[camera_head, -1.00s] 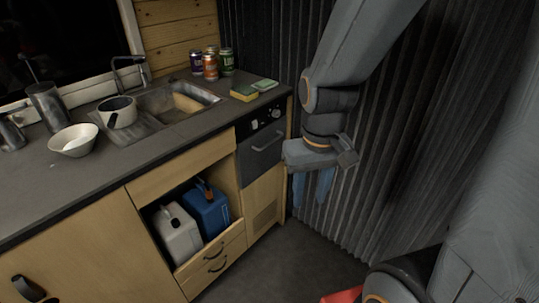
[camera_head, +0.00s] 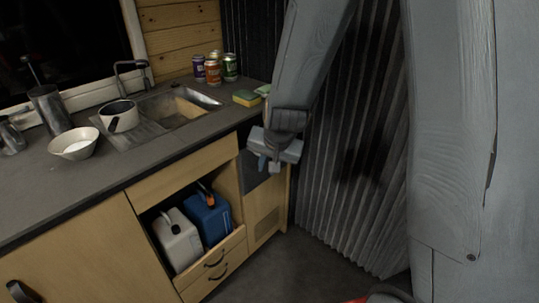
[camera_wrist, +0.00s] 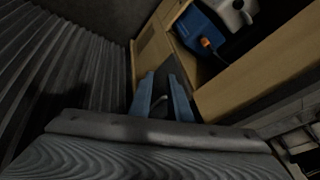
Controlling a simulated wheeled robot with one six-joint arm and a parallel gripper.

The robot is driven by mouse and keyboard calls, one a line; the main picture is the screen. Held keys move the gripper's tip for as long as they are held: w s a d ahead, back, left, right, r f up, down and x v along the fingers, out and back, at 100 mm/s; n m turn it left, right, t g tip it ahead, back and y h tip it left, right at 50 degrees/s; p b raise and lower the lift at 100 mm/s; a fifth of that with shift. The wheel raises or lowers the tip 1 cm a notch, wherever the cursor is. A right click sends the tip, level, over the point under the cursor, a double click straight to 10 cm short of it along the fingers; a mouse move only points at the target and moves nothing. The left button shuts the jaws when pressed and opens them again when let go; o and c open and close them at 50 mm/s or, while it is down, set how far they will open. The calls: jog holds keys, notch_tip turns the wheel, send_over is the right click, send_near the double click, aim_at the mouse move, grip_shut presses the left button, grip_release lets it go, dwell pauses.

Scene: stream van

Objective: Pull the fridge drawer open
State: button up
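The fridge drawer (camera_head: 262,182) is a dark front set in the wooden cabinet under the right end of the counter. In the head view my gripper (camera_head: 269,166) hangs in front of it and hides its upper part, knobs and handle. In the wrist view the two blue fingers of my gripper (camera_wrist: 162,95) are apart, with a gap between them. A small grey bar, apparently the drawer handle (camera_wrist: 157,98), shows in that gap. Nothing is visibly gripped, and I cannot tell whether the fingers touch the handle. The drawer looks shut, as far as it shows.
The counter (camera_head: 150,160) holds a sink, a pot, a bowl (camera_head: 74,142), several cans and a sponge (camera_head: 246,98). White and blue jugs (camera_head: 209,215) stand in an open cubby left of the fridge. A corrugated wall (camera_head: 345,190) is close on the right.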

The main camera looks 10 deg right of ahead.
jog(key=w+a+f+m+t+h+b, duration=0.15)
jog(key=w+f+m+t, duration=0.3)
jog(key=w, duration=0.75)
jog(key=w+d+f+m+t+h, duration=0.1)
jog(key=w+d+f+m+h, duration=0.1)
jog(key=w+m, duration=0.1)
jog(key=w+d+f+m+h, duration=0.2)
jog(key=w+f+m+h, duration=0.1)
jog(key=w, duration=0.1)
jog(key=w+d+f+m+t+h, duration=0.1)
jog(key=w+d+f+m+h, duration=0.1)
jog(key=w+d+m+h, duration=0.1)
jog(key=shift+w+f+t+b, duration=0.3)
jog(key=shift+w+f+t, duration=0.05)
jog(key=shift+w, duration=0.35)
jog(key=shift+c, duration=0.3)
grip_shut()
